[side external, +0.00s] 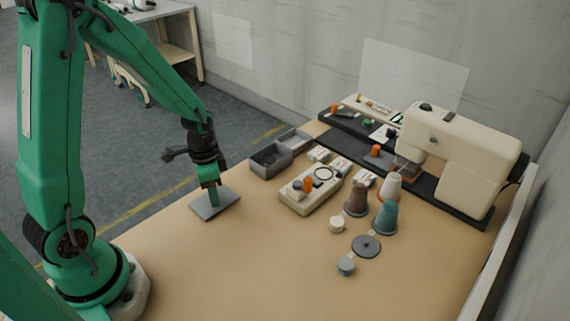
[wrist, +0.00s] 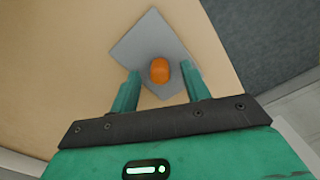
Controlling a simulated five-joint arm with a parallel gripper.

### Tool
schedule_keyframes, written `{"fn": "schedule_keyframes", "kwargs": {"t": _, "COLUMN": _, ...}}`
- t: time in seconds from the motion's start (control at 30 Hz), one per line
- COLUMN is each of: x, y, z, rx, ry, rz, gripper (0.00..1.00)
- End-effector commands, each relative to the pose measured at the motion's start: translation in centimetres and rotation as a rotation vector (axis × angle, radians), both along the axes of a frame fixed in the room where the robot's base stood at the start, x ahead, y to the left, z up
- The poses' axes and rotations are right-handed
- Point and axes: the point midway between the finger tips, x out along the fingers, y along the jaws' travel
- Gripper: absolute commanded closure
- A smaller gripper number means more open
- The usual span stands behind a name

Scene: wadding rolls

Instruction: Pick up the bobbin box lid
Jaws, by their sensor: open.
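The bobbin box lid is a flat grey square plate (side external: 202,208) lying on the tan table near its left edge. In the wrist view the lid (wrist: 150,36) shows a rounded orange knob (wrist: 160,70) on top. My gripper (wrist: 160,74) is open, with one green finger on each side of the knob and a gap to both. In the side view my gripper (side external: 211,198) points down at the lid and hides the knob. I cannot tell exactly how far the fingertips are above the plate. The grey open box (side external: 268,164) stands behind and to the right.
A cream control box (side external: 303,199) with an orange button lies right of the lid. Thread cones (side external: 384,219), a dark disc (side external: 366,246) and a small grey piece (side external: 346,266) stand farther right. A sewing machine (side external: 460,150) is at the back right. The front table is clear.

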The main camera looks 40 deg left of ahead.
Motion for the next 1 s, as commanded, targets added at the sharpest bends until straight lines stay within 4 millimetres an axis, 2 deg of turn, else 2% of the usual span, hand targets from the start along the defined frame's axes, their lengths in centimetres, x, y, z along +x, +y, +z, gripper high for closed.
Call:
{"fn": "schedule_keyframes", "kwargs": {"t": 0.6, "x": 0.01, "y": 0.01, "z": -0.43, "rx": 0.000, "ry": -0.001, "rz": 0.000, "gripper": 0.53}}
{"fn": "schedule_keyframes", "kwargs": {"t": 0.67, "x": 0.01, "y": 0.01, "z": -0.42, "rx": 0.000, "ry": -0.001, "rz": 0.000, "gripper": 0.63}}
{"fn": "schedule_keyframes", "kwargs": {"t": 0.83, "x": 0.01, "y": 0.01, "z": -0.42, "rx": 0.000, "ry": -0.001, "rz": 0.000, "gripper": 0.96}}
{"fn": "schedule_keyframes", "kwargs": {"t": 0.87, "x": 0.01, "y": 0.01, "z": -0.42, "rx": 0.000, "ry": -0.001, "rz": 0.000, "gripper": 1.00}}
{"fn": "schedule_keyframes", "kwargs": {"t": 1.0, "x": 0.02, "y": 0.01, "z": -0.41, "rx": 0.000, "ry": -0.001, "rz": 0.000, "gripper": 1.00}}
